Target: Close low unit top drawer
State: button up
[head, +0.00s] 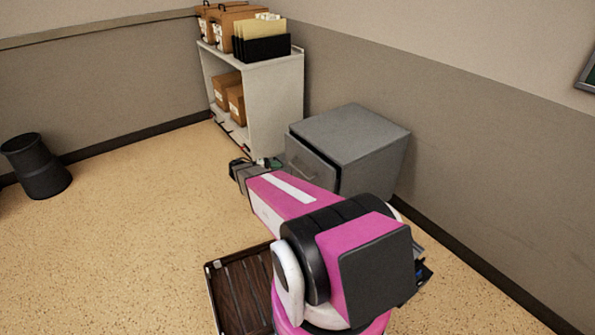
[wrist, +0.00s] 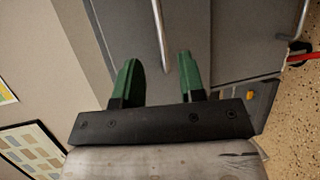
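The low unit (head: 355,130) is a grey metal cabinet against the right wall in the head view. Its top drawer (head: 318,160) stands out a little from the body, with a dark gap along its upper edge. A bar handle (head: 304,170) is on its front. My gripper (head: 272,163) is just left of the drawer front, partly hidden by my arm. In the wrist view, my gripper's green fingers (wrist: 158,68) are apart, with a metal bar handle (wrist: 160,35) showing between them and the grey front behind. Contact cannot be told.
A white shelf unit (head: 278,100) with boxes and folders stands left of the cabinet. A black bin (head: 37,167) is at the far left. A dark wooden slatted object (head: 240,295) is at the lower middle, beside my arm. The floor (head: 130,240) on the left is clear.

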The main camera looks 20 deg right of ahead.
aim_at(298, 169)
jog(key=x, duration=1)
jog(key=shift+d, duration=0.1)
grip_shut()
